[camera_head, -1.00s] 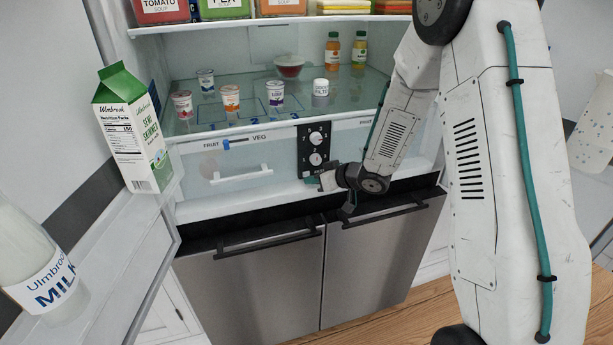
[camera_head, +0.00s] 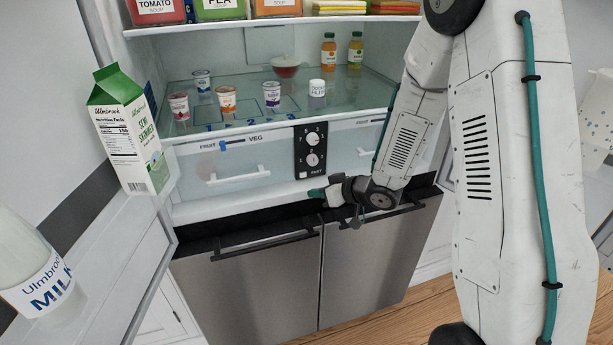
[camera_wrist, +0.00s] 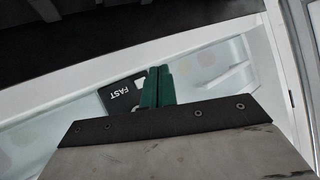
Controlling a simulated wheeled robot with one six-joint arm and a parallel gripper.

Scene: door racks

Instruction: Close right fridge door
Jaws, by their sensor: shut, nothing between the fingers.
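The fridge stands open in front of me, with its shelves and drawers (camera_head: 237,178) exposed. The right fridge door is mostly hidden behind my arm in the head view. A pale speckled container (camera_head: 598,112) shows past my arm at the right edge, and I cannot tell whether it sits in that door. My gripper (camera_head: 316,193) is shut and empty, pointing left in front of the lower edge of the drawers, below the black dial panel (camera_head: 311,150). In the wrist view its green fingers (camera_wrist: 157,88) are together, with the FAST label panel (camera_wrist: 118,94) behind them.
The open left door (camera_head: 110,245) carries a milk carton (camera_head: 126,135) and a milk bottle (camera_head: 35,265). Small pots (camera_head: 226,98) and bottles (camera_head: 355,50) stand on the glass shelf. Steel lower doors with dark handles (camera_head: 268,243) lie under the gripper. Wooden floor shows lower right.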

